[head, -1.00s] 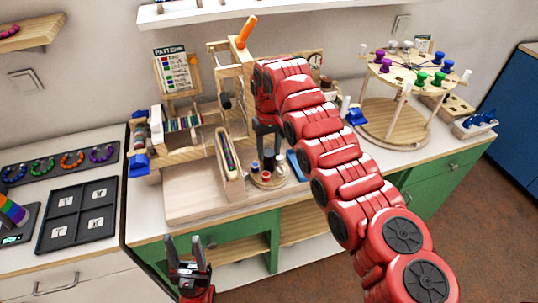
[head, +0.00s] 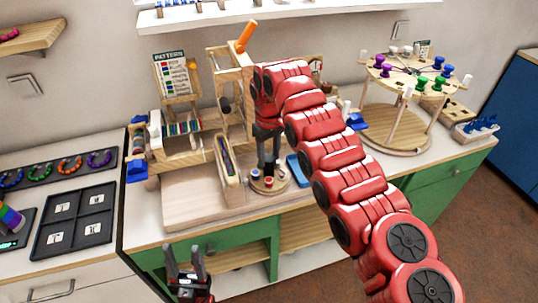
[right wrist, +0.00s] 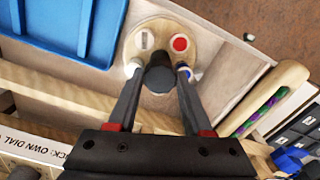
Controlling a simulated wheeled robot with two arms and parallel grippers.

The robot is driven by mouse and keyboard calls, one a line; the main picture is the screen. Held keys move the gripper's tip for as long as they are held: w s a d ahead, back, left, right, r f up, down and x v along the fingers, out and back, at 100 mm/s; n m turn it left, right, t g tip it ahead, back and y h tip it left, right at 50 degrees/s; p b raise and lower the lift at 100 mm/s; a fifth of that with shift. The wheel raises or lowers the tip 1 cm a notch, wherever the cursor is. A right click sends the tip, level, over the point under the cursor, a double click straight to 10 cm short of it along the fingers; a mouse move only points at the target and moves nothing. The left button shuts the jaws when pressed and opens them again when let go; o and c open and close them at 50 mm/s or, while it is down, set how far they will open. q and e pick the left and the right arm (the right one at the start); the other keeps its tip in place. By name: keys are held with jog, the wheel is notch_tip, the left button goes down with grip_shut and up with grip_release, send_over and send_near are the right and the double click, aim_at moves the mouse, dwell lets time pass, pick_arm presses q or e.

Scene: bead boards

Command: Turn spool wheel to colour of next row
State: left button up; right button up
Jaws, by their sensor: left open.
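A small round wooden spool wheel (head: 282,183) stands on the counter, with short spools on it. In the right wrist view, the wheel (right wrist: 160,27) carries a red-topped spool (right wrist: 180,43), a pale one (right wrist: 144,40) and a partly hidden blue one; a dark round knob (right wrist: 159,78) rises near its middle. My right gripper (right wrist: 158,70) is over the wheel, one finger on each side of the knob, with gaps visible; in the head view it (head: 268,166) points down. The pattern card (head: 174,76) shows coloured rows, too small to read. My left gripper (head: 187,262) is open and empty.
A blue tray (head: 298,171) lies close beside the wheel. The wooden loom frame (head: 228,172) is just left of it. A carousel with coloured pegs (head: 395,80) stands at the right. A dark compartment tray (head: 74,221) is on the left counter.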

jog(key=o, duration=0.4)
jog(key=shift+o, duration=0.2)
jog(key=shift+r, duration=0.5)
notch_tip(320, 180, up, 6)
jog(key=shift+a+f, duration=0.1)
jog(key=shift+a, duration=0.05)
notch_tip(320, 180, up, 11)
jog(key=p, duration=0.9)
jog(key=shift+f+p, duration=0.2)
jog(key=shift+p, duration=0.1)
